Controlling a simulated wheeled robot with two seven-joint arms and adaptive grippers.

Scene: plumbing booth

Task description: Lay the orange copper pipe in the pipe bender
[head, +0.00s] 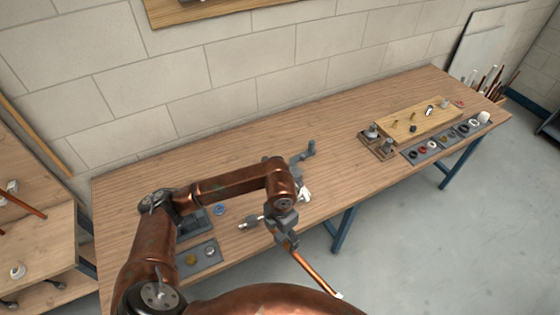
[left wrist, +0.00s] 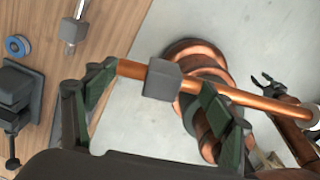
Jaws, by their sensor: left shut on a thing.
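The orange copper pipe (head: 315,268) is in my left gripper (head: 285,228), beyond the front edge of the bench. It slants down to the right and has a pale end. In the left wrist view the pipe (left wrist: 255,99) crosses between the fingers of my left gripper (left wrist: 160,88), with a grey block (left wrist: 162,80) on it there. A grey device with a crank handle (head: 307,150), perhaps the pipe bender, stands on the bench behind my left arm, which hides part of it. My right gripper (left wrist: 267,84) shows small in the left wrist view, its fingers apart and empty.
The wooden bench (head: 340,125) is clear in the middle. A grey vise (left wrist: 16,92) and a blue ring (head: 220,209) are at the left. A grey tray (head: 200,257) holds small fittings. A wooden board (head: 420,122) with fittings lies at the right.

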